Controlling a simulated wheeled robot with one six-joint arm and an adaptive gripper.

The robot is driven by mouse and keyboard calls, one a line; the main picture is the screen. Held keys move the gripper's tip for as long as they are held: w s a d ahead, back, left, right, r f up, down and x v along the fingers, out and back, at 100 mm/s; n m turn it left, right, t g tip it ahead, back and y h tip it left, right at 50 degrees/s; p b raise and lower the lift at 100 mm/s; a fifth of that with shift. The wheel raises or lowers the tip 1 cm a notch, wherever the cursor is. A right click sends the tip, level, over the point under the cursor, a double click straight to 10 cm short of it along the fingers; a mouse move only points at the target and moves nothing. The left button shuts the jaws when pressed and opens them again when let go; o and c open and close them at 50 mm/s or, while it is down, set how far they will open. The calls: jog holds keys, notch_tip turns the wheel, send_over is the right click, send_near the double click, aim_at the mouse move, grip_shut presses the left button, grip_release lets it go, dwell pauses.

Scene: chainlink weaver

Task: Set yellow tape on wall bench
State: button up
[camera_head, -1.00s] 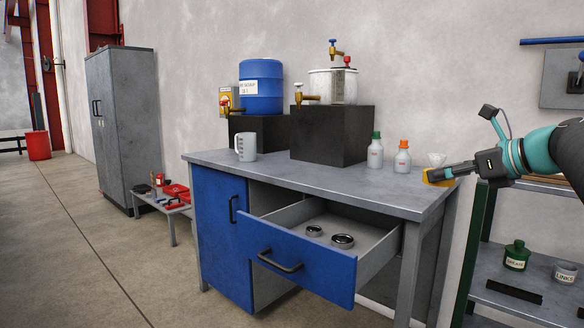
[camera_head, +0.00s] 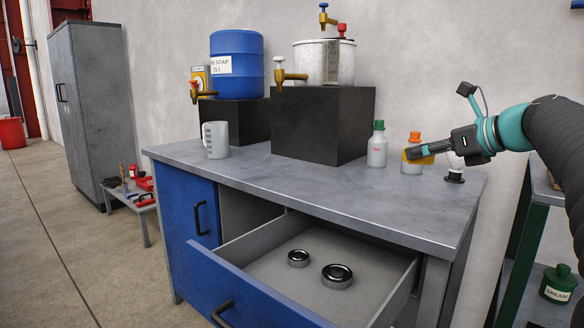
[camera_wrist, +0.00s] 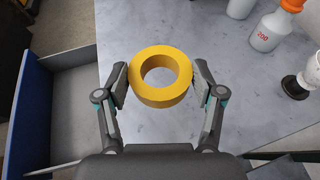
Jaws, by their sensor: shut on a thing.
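The yellow tape (camera_wrist: 143,93) is a thick ring held between the two fingers of my gripper (camera_wrist: 160,86) in the wrist view. In the head view, my gripper (camera_head: 410,153) is at the right end of the grey-topped wall bench (camera_head: 300,195), with a bit of the yellow tape (camera_head: 418,157) showing at its tip. The wrist view shows the grey bench top (camera_wrist: 200,130) below the tape. The tape appears to be held above the top; I cannot tell the height.
An orange-capped bottle (camera_head: 411,166), a green-capped bottle (camera_head: 377,150) and a small black-and-white item (camera_head: 455,170) stand near the gripper. A blue drawer (camera_head: 262,292) with two round tins hangs open at the front. The middle of the bench top is clear.

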jog(key=b, duration=0.1)
send_over(376, 197)
notch_tip(376, 197, down, 7)
jog(key=shift+r, duration=0.1)
jog(key=shift+f+b, duration=0.5)
jog(key=shift+f, duration=1.55)
jog(key=shift+f, duration=0.2)
jog(key=o, duration=1.1)
jog(key=shift+r, duration=0.15)
jog(key=shift+s+d+r, duration=0.15)
jog(key=v, duration=1.1)
jog(key=shift+s+d+r, duration=0.1)
jog(key=shift+s+d, duration=0.05)
jog(key=shift+s, duration=0.1)
